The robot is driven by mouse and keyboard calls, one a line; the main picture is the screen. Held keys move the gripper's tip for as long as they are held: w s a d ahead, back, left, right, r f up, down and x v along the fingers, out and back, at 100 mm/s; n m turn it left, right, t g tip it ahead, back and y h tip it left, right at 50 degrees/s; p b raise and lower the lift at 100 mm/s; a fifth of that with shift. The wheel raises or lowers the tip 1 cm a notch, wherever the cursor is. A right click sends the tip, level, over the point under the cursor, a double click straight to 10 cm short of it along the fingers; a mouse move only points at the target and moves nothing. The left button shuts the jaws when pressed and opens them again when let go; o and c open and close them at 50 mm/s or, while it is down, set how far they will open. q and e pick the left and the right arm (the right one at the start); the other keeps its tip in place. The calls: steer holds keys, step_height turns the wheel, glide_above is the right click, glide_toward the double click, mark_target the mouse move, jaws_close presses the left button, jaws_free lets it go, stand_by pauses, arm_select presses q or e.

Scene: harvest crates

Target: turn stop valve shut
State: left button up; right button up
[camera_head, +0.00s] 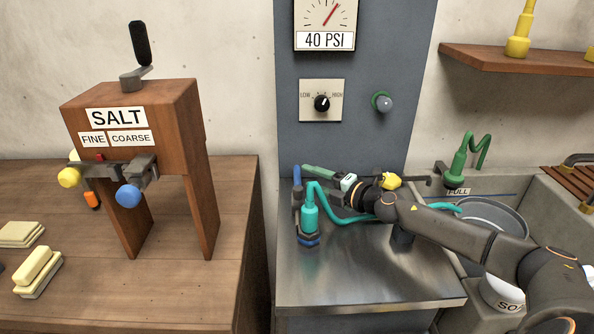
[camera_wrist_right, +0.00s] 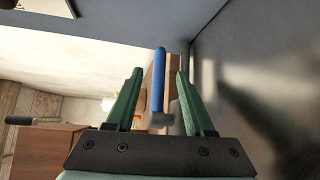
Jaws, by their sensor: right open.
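A blue lever handle (camera_head: 297,176), apparently the stop valve's, stands upright on the metal counter at the left, beside a teal hose fitting (camera_head: 310,215). My right gripper (camera_head: 306,174) reaches in from the right with its green fingers pointing at the lever. In the right wrist view the gripper (camera_wrist_right: 159,72) is open, and the blue lever (camera_wrist_right: 158,80) shows between its two fingers, with a visible gap on each side. Whether it is fully between them in depth I cannot tell. The valve body is partly hidden behind the hose fitting. My left gripper is not in view.
The metal counter (camera_head: 350,285) has clear room in front. A wooden salt stand (camera_head: 190,130) with a crank is on the left table. A gauge labelled 40 PSI (camera_head: 326,15), a dial (camera_head: 321,103) and a green-ringed knob (camera_head: 384,103) are on the panel. A sink (camera_head: 530,185) lies right.

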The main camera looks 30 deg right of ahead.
mark_target(297, 169)
steer(key=shift+x, duration=2.9)
steer(key=shift+c, duration=0.3)
jaws_close()
